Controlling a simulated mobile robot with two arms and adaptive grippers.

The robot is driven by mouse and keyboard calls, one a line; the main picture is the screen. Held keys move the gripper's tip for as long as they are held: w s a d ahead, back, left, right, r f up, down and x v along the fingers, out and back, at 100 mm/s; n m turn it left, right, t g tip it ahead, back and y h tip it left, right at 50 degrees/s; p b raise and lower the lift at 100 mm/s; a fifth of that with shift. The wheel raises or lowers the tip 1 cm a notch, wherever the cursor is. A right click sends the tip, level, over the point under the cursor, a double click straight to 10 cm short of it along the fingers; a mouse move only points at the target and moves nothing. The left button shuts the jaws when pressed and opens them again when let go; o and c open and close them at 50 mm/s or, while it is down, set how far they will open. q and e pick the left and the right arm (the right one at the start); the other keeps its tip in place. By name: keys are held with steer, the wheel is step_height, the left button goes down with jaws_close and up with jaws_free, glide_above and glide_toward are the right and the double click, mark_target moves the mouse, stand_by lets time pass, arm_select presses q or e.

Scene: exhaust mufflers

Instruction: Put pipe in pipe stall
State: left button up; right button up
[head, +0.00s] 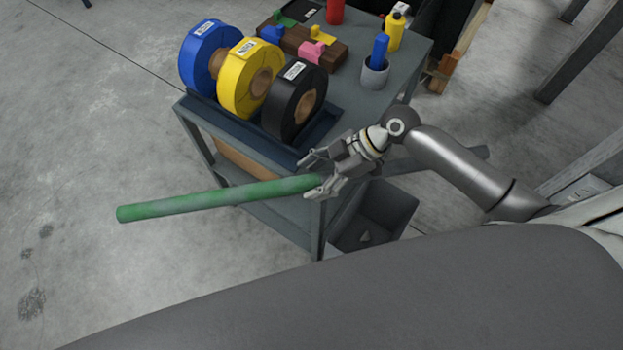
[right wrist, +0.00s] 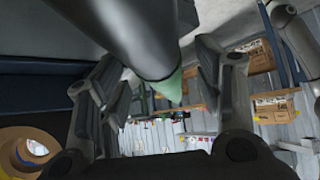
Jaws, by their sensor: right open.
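A long pipe (head: 215,197) shows in the head view, green on its left part and grey where it comes out again behind my right arm. It runs across the front of the tool cart and looks held up in the air. My right gripper (head: 315,176) is open, with its fingers on both sides of the pipe. In the right wrist view the pipe (right wrist: 135,40) passes between the spread fingers (right wrist: 160,75). I cannot tell whether they touch it. My left gripper is not in view. I cannot make out a pipe stall for certain.
A grey cart (head: 350,105) carries blue (head: 200,57), yellow (head: 240,90) and black (head: 285,105) tape rolls, a cup (head: 374,78) and small bottles. A dark bin (head: 385,212) stands on the floor beside the cart. The floor at left is clear.

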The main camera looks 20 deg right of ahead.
jaws_close()
steer(key=shift+r, duration=0.1)
stand_by(0.3)
